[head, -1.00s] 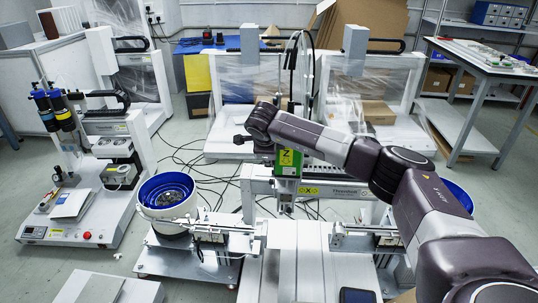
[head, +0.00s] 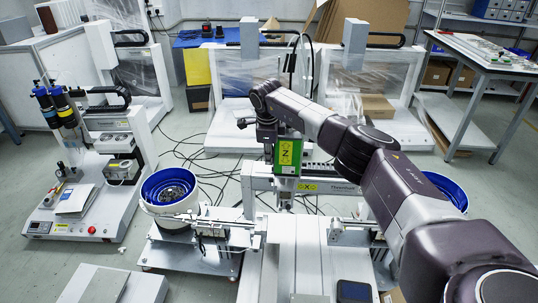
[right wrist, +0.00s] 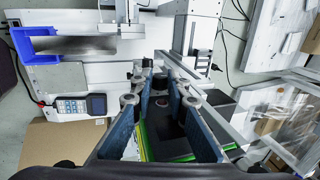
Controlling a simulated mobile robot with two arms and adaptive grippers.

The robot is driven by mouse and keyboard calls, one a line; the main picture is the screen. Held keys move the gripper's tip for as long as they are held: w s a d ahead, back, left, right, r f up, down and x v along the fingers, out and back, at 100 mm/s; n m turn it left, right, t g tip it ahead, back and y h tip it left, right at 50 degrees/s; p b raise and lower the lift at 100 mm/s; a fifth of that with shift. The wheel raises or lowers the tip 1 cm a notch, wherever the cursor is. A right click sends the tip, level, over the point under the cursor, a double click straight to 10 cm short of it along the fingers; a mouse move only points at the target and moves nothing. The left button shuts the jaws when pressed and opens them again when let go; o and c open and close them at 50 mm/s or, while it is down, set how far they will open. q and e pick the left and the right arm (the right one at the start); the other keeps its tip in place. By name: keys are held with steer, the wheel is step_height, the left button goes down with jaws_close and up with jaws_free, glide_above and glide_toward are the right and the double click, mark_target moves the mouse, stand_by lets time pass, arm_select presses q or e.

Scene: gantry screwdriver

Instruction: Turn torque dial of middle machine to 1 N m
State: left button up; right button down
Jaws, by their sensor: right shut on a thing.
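The middle machine is a gantry with a green screwdriver unit (head: 288,151) bearing a yellow "Z" label, above a white crossbeam. My right gripper (head: 266,142) is beside the left side of this green unit, pointing down, with its fingertips largely hidden. In the right wrist view, the gripper (right wrist: 160,100) has its blue-padded fingers on either side of a small dark part at the centre, and is shut on it. The part appears to be the torque dial, but its scale and setting cannot be read. My left gripper is not in view.
Blue-lined bowls stand left (head: 168,187) and right of the middle machine. Another machine (head: 85,190) stands left. Cables lie on the floor behind.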

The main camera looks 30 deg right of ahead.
stand_by(0.4)
steer(key=c, duration=1.9)
jaws_free()
steer(key=v, duration=1.2)
steer(key=shift+w+d, duration=0.2)
